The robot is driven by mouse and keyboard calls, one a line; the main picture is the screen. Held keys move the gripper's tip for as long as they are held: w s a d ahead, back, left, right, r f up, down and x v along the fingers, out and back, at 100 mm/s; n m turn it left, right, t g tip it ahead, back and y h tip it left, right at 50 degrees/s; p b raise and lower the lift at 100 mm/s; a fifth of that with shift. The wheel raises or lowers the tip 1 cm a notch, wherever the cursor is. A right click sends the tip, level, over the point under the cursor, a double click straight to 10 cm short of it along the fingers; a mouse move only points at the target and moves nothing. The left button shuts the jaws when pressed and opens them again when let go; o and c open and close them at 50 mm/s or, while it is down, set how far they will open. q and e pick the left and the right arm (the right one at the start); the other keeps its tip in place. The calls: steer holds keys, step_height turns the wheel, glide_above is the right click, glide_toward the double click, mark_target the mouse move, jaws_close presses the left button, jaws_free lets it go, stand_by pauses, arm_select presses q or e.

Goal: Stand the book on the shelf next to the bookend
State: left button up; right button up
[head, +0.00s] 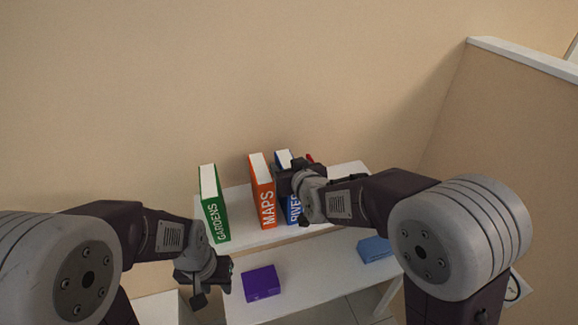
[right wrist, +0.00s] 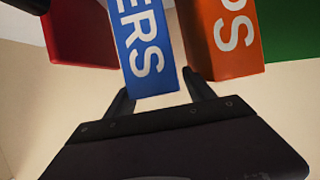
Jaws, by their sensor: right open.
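The blue RIVERS book (head: 293,209) stands upright on the upper white shelf (head: 265,238), partly hidden behind my right gripper (head: 288,183) in the head view. In the right wrist view the blue book (right wrist: 146,50) is between the two open fingers of my right gripper (right wrist: 158,92). A red piece (head: 310,158), which may be the bookend, shows just beyond the gripper. The red piece also shows left of the blue book in the right wrist view (right wrist: 82,45). My left gripper (head: 205,280) is low at the left, apart from the books; its fingers are unclear.
An orange MAPS book (head: 266,200) stands just left of the blue book, with a narrow gap. A green GARDENS book (head: 217,215) stands further left. A purple box (head: 261,283) and a blue folded item (head: 374,249) lie on the lower shelf (head: 320,275). A wall panel (head: 510,120) closes the right.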

steer(key=shift+r, duration=0.15)
steer(key=shift+s, duration=0.1)
steer(key=v, duration=1.1)
steer(key=shift+s+r, duration=0.15)
steer(key=shift+s, duration=0.15)
steer(key=shift+d, duration=0.15)
steer(key=s+d+f+m+g+h, duration=0.2)
steer(key=s+d+f+g, duration=0.4)
steer(key=f, duration=0.4)
steer(key=s+d+f+m+g+h, duration=0.1)
steer(key=s+d+f+g+h, duration=0.1)
steer(key=s+d+f+g, duration=0.3)
steer(key=s+d+f, duration=0.3)
steer(key=d+f, duration=0.1)
steer(key=f, duration=0.2)
steer(key=shift+s+m+g, duration=0.4)
